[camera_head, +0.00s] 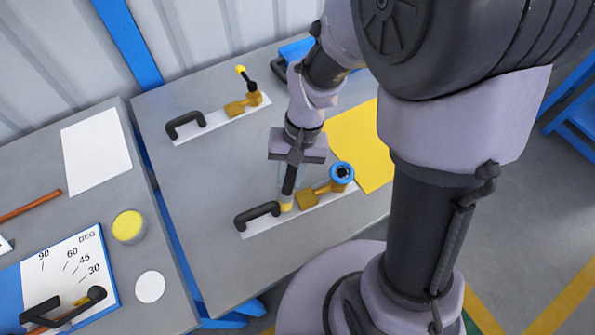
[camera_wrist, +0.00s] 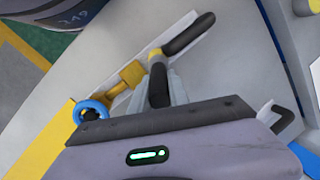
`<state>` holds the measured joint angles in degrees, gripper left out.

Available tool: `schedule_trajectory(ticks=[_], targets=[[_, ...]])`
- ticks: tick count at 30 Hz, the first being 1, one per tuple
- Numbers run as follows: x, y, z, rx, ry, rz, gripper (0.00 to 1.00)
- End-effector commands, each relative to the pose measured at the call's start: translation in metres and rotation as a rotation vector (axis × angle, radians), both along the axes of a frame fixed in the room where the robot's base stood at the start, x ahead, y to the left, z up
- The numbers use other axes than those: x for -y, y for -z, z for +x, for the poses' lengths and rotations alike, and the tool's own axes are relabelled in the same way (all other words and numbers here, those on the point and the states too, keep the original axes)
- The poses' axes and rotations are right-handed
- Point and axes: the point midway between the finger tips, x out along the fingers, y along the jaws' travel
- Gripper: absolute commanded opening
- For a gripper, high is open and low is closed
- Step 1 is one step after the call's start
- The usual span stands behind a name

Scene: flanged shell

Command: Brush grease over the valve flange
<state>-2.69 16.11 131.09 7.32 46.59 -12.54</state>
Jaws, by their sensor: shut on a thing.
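My gripper (camera_head: 291,182) is shut on a dark-handled brush (camera_head: 289,181) and points it down at the nearer white plate (camera_head: 322,214). The brush's yellow tip (camera_head: 286,206) is at the plate, between a black handle (camera_head: 257,214) and a brass valve (camera_head: 307,198) with a blue handwheel (camera_head: 342,173). In the wrist view the brush (camera_wrist: 159,88) shows between the fingers, its tip beside the brass valve (camera_wrist: 131,73). I cannot tell whether the tip touches the plate. A pot of yellow grease (camera_head: 128,225) stands on the left bench.
A second white plate (camera_head: 215,122) with a black handle and a yellow-knobbed brass valve lies farther back. A yellow sheet (camera_head: 360,145) lies right of the nearer plate. The left bench holds white paper (camera_head: 97,150), a white disc (camera_head: 150,287) and an angle board (camera_head: 75,258).

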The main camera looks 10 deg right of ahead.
Motion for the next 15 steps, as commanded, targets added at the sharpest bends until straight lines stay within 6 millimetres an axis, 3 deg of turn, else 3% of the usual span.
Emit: schedule_trajectory(ticks=[7,15], targets=[[0.000,-0.007,0.000,0.000,0.001,0.000,0.00],[0.000,-0.046,0.000,0.001,0.001,0.001,0.00]])
